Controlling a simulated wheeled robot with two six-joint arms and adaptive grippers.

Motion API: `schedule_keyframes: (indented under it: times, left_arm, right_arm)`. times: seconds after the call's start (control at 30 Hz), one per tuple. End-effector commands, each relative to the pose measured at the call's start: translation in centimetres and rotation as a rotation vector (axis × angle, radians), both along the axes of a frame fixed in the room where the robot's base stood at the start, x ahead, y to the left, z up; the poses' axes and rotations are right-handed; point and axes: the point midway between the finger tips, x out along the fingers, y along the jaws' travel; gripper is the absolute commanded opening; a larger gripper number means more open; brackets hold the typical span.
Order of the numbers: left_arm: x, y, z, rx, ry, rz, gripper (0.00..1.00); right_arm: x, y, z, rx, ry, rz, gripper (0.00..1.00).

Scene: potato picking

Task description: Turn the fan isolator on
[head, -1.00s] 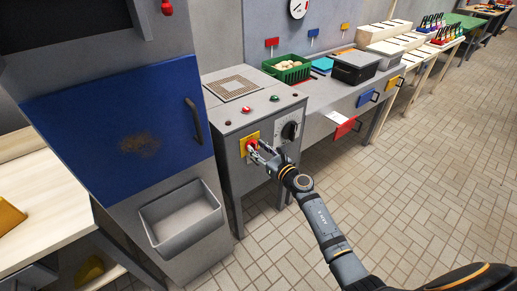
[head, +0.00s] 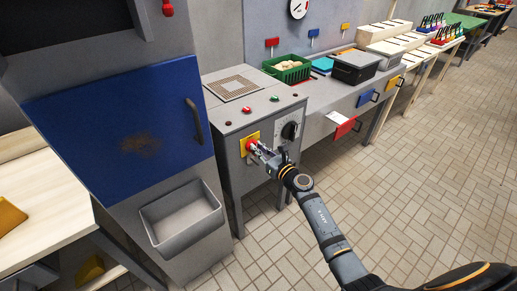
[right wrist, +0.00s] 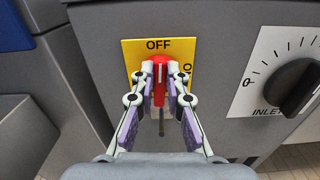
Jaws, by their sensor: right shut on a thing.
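The fan isolator is a yellow plate (right wrist: 135,50) with a red handle (right wrist: 159,72) on the front of a grey cabinet (head: 236,172). The plate reads "OFF" at its top, and a partly hidden "O" shows at its right side. The red handle points up, toward "OFF". In the right wrist view my right gripper (right wrist: 160,85) is shut on the red handle, one finger on each side. In the head view the right gripper (head: 257,149) is at the isolator plate (head: 250,138). My left gripper is not in view.
A black dial marked "INLET" (right wrist: 297,88) sits just right of the isolator. Red and green buttons (head: 246,110) are on the cabinet top. A blue door (head: 120,110) and a grey bin (head: 180,217) are to the left. The tiled floor (head: 420,170) at right is clear.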

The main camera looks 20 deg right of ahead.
Motion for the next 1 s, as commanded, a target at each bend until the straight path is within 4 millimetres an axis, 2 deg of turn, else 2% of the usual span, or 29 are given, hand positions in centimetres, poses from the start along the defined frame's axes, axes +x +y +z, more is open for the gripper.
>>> schedule_keyframes:
  times: [0.27,1.0]
  left_arm:
    - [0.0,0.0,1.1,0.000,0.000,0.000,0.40]
    - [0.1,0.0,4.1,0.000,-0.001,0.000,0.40]
  right_arm:
    - [0.1,-0.3,0.1,0.187,0.070,0.000,0.00]
    - [0.4,-1.2,-0.6,0.850,0.310,0.000,0.00]
